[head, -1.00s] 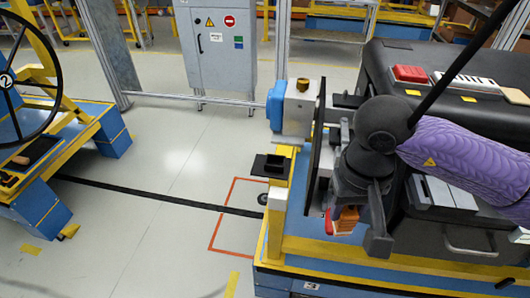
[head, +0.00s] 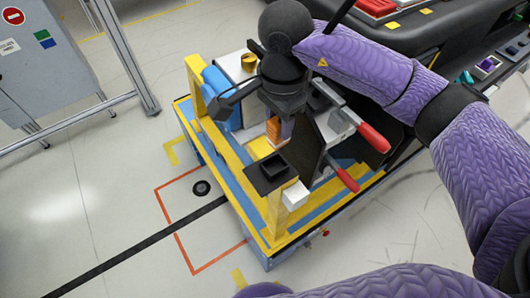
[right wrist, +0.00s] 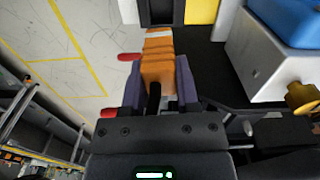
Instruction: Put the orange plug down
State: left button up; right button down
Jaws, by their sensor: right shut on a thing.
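The orange plug (head: 273,129) is held in my right gripper (head: 280,121), above the blue-and-yellow workstation. In the right wrist view, the orange plug (right wrist: 158,58) sits between the purple-grey fingers of my right gripper (right wrist: 158,84), which are shut on it. Its pale far end points toward a dark holder (right wrist: 161,12) at the top of that view. I cannot tell whether the two touch. In the head view a black square open-topped holder (head: 269,173) stands just in front of the plug. My left gripper does not show.
A dark upright plate (head: 305,150) and red handles (head: 373,138) stand right of the plug. A blue-and-white box with a brass knob (head: 249,62) is at its left. The dashboard (head: 425,20) lies behind. Open floor (head: 90,200) is at the left.

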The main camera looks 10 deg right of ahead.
jog(key=shift+m, duration=0.5)
notch_tip(320, 180, down, 10)
jog(key=shift+w+a+f+b, duration=0.1)
jog(key=shift+a+f+b, duration=0.05)
jog(key=shift+b, duration=0.65)
jog(key=shift+c, duration=1.8)
grip_release()
notch_tip(320, 180, up, 12)
jog(key=shift+r+p, duration=0.2)
jog(key=shift+p, duration=0.7)
